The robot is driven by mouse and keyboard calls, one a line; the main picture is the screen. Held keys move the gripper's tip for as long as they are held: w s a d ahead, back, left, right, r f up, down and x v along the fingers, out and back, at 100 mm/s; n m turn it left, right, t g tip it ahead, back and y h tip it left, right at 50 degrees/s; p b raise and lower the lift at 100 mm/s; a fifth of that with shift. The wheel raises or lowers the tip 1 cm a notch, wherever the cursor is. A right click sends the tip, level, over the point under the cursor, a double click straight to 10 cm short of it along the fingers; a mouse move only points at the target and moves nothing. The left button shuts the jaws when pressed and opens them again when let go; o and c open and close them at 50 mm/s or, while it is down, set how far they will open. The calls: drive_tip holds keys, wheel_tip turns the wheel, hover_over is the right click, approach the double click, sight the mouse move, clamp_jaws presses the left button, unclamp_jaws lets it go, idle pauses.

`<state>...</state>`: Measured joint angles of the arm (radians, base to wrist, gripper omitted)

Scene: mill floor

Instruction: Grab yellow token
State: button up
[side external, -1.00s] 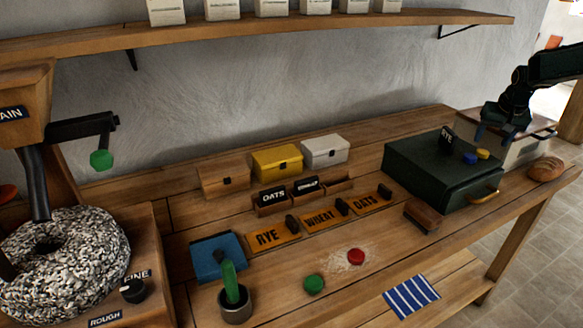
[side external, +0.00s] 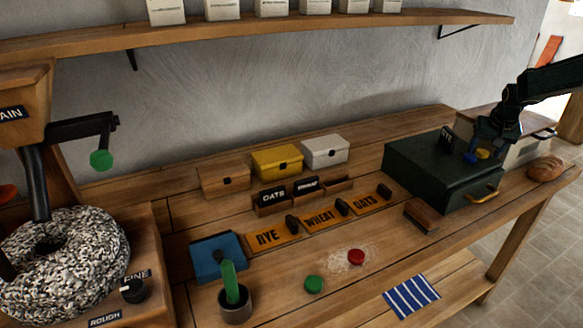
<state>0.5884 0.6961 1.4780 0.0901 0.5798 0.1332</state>
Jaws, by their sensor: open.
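The yellow token (side external: 482,154) lies on top of the dark green box (side external: 420,165), near its right edge. A blue token (side external: 469,158) lies just left of it. My gripper (side external: 483,142) is open and points down close above the yellow token. Its blue fingertips are small in this view, and I cannot tell whether they straddle the token or touch it.
A RYE sign (side external: 447,139) stands on the box just left of my gripper. Red (side external: 356,256) and green (side external: 314,284) tokens lie on the bench. A shelf (side external: 250,35) runs above.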

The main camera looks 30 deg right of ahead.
sight(484, 153)
drive_tip(key=c, duration=1.1)
drive_tip(key=shift+o, duration=0.2)
drive_tip(key=shift+r, duration=0.15)
wheel_tip(484, 153, up, 20)
idle(0.5)
